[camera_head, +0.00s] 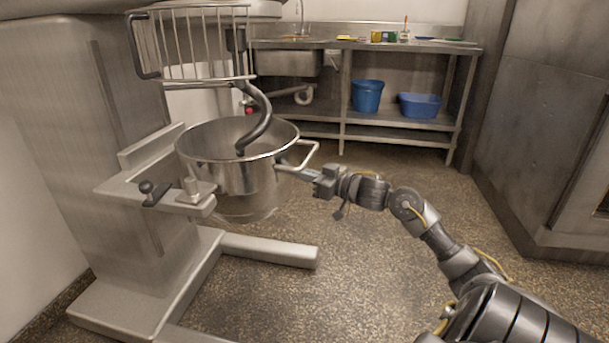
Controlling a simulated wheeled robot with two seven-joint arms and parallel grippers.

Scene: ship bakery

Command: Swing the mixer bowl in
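The steel mixer bowl (228,180) sits in the mixer's bowl support arm (135,190), tilted slightly in the picture. The dark dough hook (262,115) reaches down into its mouth. A looped handle (311,153) sticks out from the bowl's right side. My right gripper (302,173) comes from the right and its fingertips are at the lower part of this handle. Whether the fingers are closed around the bar is too small to tell. My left gripper is not in view.
The wire guard (195,45) is above the bowl. The mixer's base leg (270,250) runs along the floor below. A steel sink table (440,45) with blue tubs (367,97) stands behind. The floor (400,170) between is clear. A steel cabinet (540,110) is at the right.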

